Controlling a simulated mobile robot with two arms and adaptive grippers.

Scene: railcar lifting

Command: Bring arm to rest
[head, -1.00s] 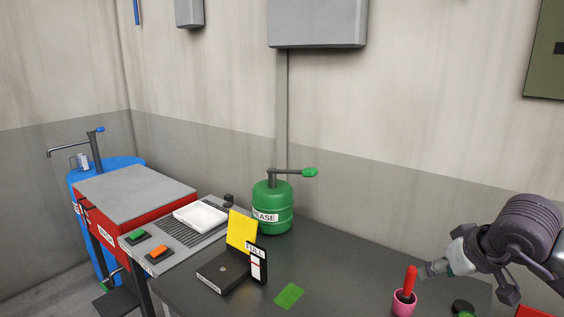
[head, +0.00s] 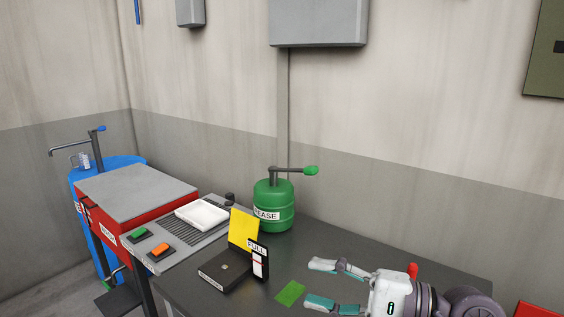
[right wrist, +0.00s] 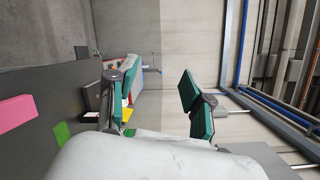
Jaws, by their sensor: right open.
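My right gripper (head: 325,284) is open and empty. It reaches in from the right over the dark bench, its fingers pointing left toward the green patch (head: 290,293). In the right wrist view its two teal fingers (right wrist: 158,95) stand wide apart with nothing between them. A red handle tip (head: 412,270) shows behind the gripper; the pink cup below it is hidden by the arm in the head view. My left gripper is not in view.
The dark bench (head: 330,250) carries a green grease can (head: 274,212) and a black box with a yellow card (head: 243,229). A white tray (head: 202,214) lies on the grey panel at left, near a red machine (head: 150,215). A blue drum (head: 90,178) stands behind.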

